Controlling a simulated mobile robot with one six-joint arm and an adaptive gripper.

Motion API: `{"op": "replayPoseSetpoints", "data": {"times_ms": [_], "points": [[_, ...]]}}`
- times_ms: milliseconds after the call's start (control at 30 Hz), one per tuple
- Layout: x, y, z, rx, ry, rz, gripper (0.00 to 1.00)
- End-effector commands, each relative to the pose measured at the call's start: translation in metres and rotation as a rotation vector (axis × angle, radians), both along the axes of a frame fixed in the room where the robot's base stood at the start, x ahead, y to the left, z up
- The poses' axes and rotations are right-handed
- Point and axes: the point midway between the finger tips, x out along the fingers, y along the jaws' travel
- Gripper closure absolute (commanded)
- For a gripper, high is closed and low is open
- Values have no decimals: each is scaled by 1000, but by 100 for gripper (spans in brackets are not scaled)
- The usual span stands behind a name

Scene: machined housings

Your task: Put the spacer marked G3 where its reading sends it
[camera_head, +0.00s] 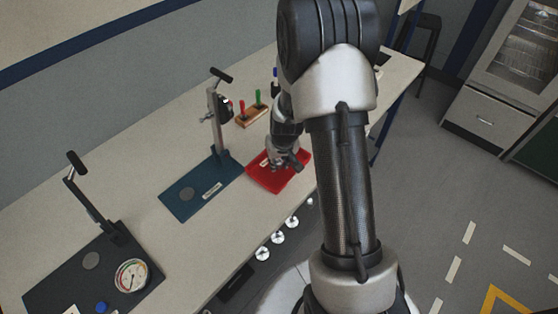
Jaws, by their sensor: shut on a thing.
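My gripper (285,160) points down, low over the red tray (296,181). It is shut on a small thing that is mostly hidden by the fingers. I cannot read a G3 mark or tell its shape. A dial gauge (131,275) with a coloured scale stands on the dark base plate (52,282) at the front left. Its reading is too small to make out. The tray has a pale label, partly behind the gripper.
A blue press stand (176,207) with an upright lever is left of the tray. A wooden block (250,118) with red and green pegs stands behind. Several white round parts (278,237) line the bench front. The bench (150,165) is clear between the stands.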

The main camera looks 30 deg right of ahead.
Motion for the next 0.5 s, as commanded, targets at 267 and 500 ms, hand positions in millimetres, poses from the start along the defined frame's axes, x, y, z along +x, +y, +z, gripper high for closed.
{"op": "replayPoseSetpoints", "data": {"times_ms": [267,500], "points": [[0,0,-2,0,1,0,61],[0,0,-2,0,1,0,56]]}}
